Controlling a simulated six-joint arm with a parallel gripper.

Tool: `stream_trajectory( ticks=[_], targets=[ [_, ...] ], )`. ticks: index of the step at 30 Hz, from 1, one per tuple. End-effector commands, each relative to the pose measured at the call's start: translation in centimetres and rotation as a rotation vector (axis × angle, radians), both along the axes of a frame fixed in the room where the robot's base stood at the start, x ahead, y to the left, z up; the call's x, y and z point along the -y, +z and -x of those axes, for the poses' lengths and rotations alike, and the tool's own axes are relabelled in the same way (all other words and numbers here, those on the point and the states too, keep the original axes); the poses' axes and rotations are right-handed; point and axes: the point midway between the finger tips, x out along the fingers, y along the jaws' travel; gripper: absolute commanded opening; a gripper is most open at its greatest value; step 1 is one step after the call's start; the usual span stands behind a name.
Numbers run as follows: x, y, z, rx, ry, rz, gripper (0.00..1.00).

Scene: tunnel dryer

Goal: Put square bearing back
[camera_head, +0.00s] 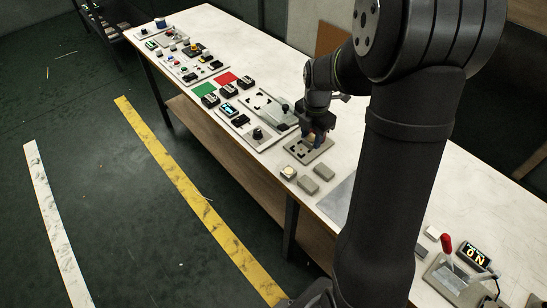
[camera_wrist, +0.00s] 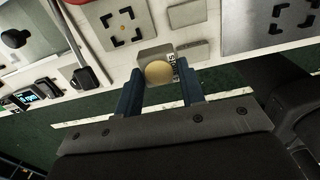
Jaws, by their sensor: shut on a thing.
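My gripper (camera_head: 318,139) hangs over the front part of the bench, close to a grey plate with dark corner marks (camera_head: 299,154). In the wrist view its two blue fingers (camera_wrist: 159,68) are shut on a tan, round-topped piece, which I take as the square bearing (camera_wrist: 158,72).
A small block with a cream round top (camera_head: 288,172) and two plain grey blocks (camera_head: 308,185) (camera_head: 323,172) lie in front of the plate. A panel with a black knob (camera_head: 258,134) stands to the left. A red-handled lever (camera_head: 446,245) is at the right.

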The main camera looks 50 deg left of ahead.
Motion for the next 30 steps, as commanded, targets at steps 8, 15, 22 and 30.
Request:
stream_trajectory(
  ticks=[8, 15, 22, 30],
  targets=[
    [-4.0, -2.8, 2.5, -0.002, 0.028, 0.003, 0.02],
    [-8.4, -5.9, 5.1, -0.001, 0.024, 0.002, 0.02],
    [-10.1, -7.1, 6.0, 0.0, 0.02, 0.0, 0.02],
    [-10.0, -10.4, 6.0, -0.002, 0.019, 0.003, 0.02]
  ],
)
